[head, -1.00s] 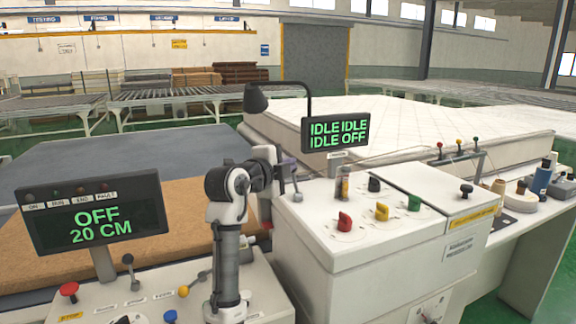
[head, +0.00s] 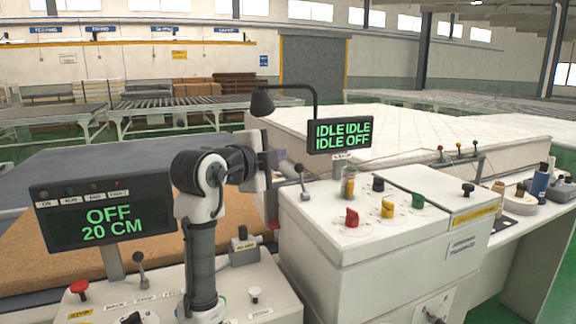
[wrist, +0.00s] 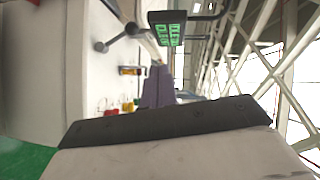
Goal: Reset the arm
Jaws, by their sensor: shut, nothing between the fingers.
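My arm rises in front of the console in the head view, bent at the elbow. My gripper (wrist: 157,88) shows as purple-grey fingers in the wrist view, closed together with nothing between them. In the head view its end (head: 279,158) is small and partly hidden behind my wrist, left of the lever on the white cabinet. It appears clear of the controls, though its exact gap to them cannot be judged.
Left of my arm stands a display (head: 104,213) reading OFF 20 CM. A red button (head: 79,288) is below it. The white cabinet (head: 345,262) carries coloured knobs and an IDLE display (head: 341,134). A mattress (head: 420,130) and a brown slab (head: 110,240) lie behind.

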